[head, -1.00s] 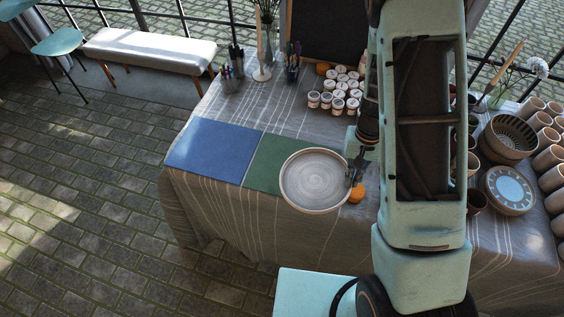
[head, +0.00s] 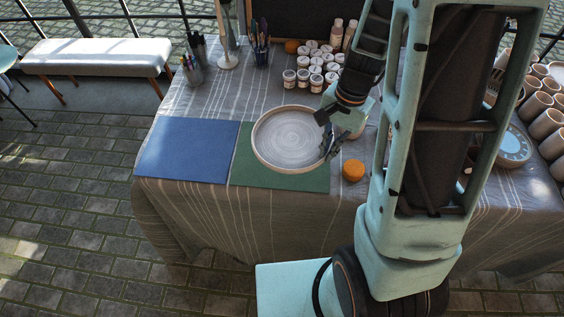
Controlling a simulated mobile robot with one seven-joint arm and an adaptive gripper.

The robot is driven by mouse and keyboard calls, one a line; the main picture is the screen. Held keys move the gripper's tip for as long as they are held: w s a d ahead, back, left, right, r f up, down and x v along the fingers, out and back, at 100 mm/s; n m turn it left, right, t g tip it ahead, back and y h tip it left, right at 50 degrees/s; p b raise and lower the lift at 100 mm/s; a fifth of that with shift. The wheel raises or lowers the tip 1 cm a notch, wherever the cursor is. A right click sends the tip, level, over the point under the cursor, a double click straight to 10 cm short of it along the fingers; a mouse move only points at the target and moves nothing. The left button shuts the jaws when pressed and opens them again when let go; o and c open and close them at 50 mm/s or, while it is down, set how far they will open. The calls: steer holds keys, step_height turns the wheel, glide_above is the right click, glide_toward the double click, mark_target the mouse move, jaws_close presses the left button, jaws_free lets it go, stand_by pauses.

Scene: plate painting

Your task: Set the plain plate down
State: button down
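The plain plate (head: 288,138) is a round, pale grey-white dish with a thin brown rim. It appears level over the back part of the green mat (head: 270,179), near the blue mat's right edge. I cannot tell whether its underside touches the mat or hangs slightly above it. My gripper (head: 329,147) is at the plate's right rim, with its dark fingers closed around the rim.
The blue mat (head: 186,149) lies bare to the left. An orange sponge-like round (head: 353,170) sits right of the green mat. White paint jars (head: 315,68) stand behind the plate. A patterned plate (head: 514,148) and several cups (head: 546,124) stand at the right.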

mark_target(305, 161)
steer(key=s+d+m+b, duration=0.1)
steer(key=s+m+b, duration=0.5)
steer(key=shift+t+y, duration=0.3)
steer(key=shift+t, duration=0.1)
steer(key=w+a+f, duration=0.1)
steer(key=a, duration=0.1)
steer(key=w+a+f, duration=0.3)
steer(key=w+a, duration=0.1)
steer(key=shift+w+a+f, duration=0.2)
steer(key=shift+w+a, duration=0.05)
steer(key=shift+a, duration=0.15)
steer(key=w+a+f, duration=0.1)
steer(key=a+f+b, duration=0.1)
steer(key=f, duration=0.1)
steer(key=w+a+f, duration=0.1)
steer(key=f, duration=0.1)
steer(key=shift+w+a, duration=0.15)
steer(key=shift+w, duration=0.15)
steer(key=shift+w+a+f, duration=0.1)
steer(key=shift+a+f, duration=0.1)
steer(key=shift+f, duration=0.15)
step_height(305, 161, down, 3)
steer(key=shift+w+a+f+b, duration=0.15)
steer(key=shift+f+b, duration=0.05)
steer(key=shift+b, duration=0.35)
